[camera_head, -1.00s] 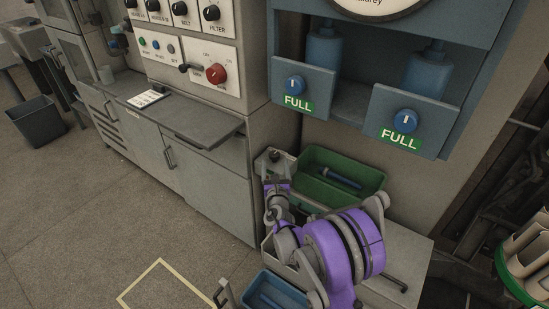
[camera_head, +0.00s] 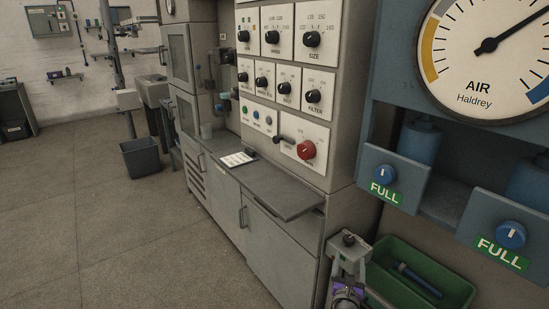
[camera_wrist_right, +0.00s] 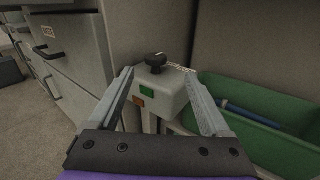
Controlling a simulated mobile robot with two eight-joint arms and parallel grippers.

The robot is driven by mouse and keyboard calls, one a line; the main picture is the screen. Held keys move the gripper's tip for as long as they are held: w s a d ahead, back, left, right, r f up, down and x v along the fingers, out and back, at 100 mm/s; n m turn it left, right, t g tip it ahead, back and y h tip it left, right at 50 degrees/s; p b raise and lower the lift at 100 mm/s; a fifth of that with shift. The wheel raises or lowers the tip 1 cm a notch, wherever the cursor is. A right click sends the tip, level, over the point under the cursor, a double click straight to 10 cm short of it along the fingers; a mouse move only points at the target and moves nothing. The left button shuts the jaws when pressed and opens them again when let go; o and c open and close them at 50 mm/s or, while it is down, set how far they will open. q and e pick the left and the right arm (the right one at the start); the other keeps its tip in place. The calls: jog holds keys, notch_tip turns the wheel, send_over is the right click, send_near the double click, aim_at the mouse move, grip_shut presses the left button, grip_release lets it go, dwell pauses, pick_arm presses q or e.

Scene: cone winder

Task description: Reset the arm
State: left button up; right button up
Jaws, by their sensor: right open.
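My right gripper (camera_head: 349,264) is at the bottom of the head view, with a bit of my purple wrist below it. In the right wrist view (camera_wrist_right: 164,88) its two fingers are spread wide and nothing is held. A small pale box (camera_wrist_right: 158,92) with a black knob and green and orange patches shows between and beyond the fingers. I cannot tell whether the fingers touch it. The black knob (camera_head: 348,240) also shows in the head view. Most of my right arm is below the picture. My left gripper is in neither view.
A green bin (camera_head: 414,282) holding a blue tube (camera_head: 416,280) stands right of the gripper. A grey cabinet with a ledge (camera_head: 285,196) and a knob panel (camera_head: 288,82) is behind to the left. A large gauge (camera_head: 487,50) is upper right.

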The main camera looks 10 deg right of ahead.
jog(key=s+d+r+m+g+h, duration=0.15)
jog(key=s+m+g, duration=0.25)
jog(key=s+m, duration=0.45)
jog(key=s+r+m+g+y, duration=0.1)
jog(key=s+r+m+g, duration=0.2)
jog(key=s+m, duration=0.6)
jog(key=s+a+f+m+g+y, duration=0.2)
jog(key=s+a+f+m+y, duration=0.15)
jog(key=s+a+m, duration=0.5)
jog(key=s+a+f+m+g+y, duration=0.35)
jog(key=s+a+m, duration=0.2)
jog(key=s, duration=0.55)
pick_arm(q)
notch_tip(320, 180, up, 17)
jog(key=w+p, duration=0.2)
jog(key=p, duration=1.3)
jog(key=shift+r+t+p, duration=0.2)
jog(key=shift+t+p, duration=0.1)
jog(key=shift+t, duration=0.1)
pick_arm(e)
notch_tip(320, 180, up, 18)
jog(key=w+n+t, duration=0.1)
jog(key=w, duration=0.1)
jog(key=shift+f, duration=0.15)
jog(key=shift+d+t+y, duration=0.1)
jog(key=shift+t+y, duration=0.15)
